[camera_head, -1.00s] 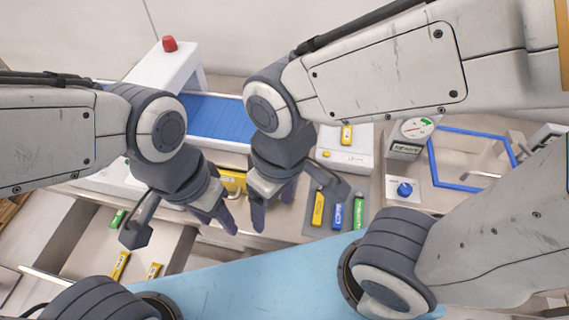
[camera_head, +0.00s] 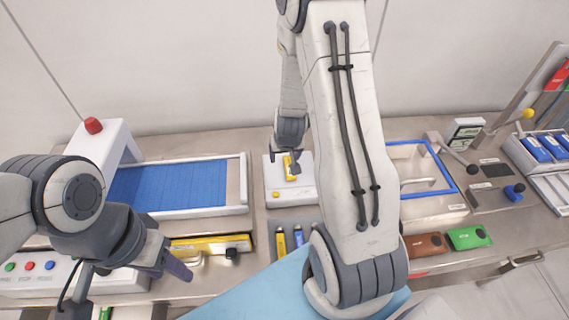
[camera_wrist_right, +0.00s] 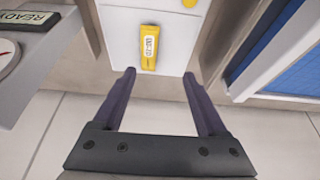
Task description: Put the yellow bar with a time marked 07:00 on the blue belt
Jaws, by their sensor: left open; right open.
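A yellow bar (camera_head: 290,168) with a small printed label lies on a white boxy device right of the belt; I cannot read the label surely. It also shows in the right wrist view (camera_wrist_right: 149,47), just beyond my fingertips. My right gripper (camera_head: 289,157) is open, and in its wrist view (camera_wrist_right: 160,77) the fingers are apart and empty, with the bar ahead between their lines. The blue belt (camera_head: 170,187) is at the left, and its edge shows in the right wrist view (camera_wrist_right: 300,80). My left gripper (camera_head: 170,262) is open and empty in front of the belt.
A long yellow piece (camera_head: 210,243) lies in front of the belt. A blue-framed tray (camera_head: 430,190) stands to the right. The belt surface is clear.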

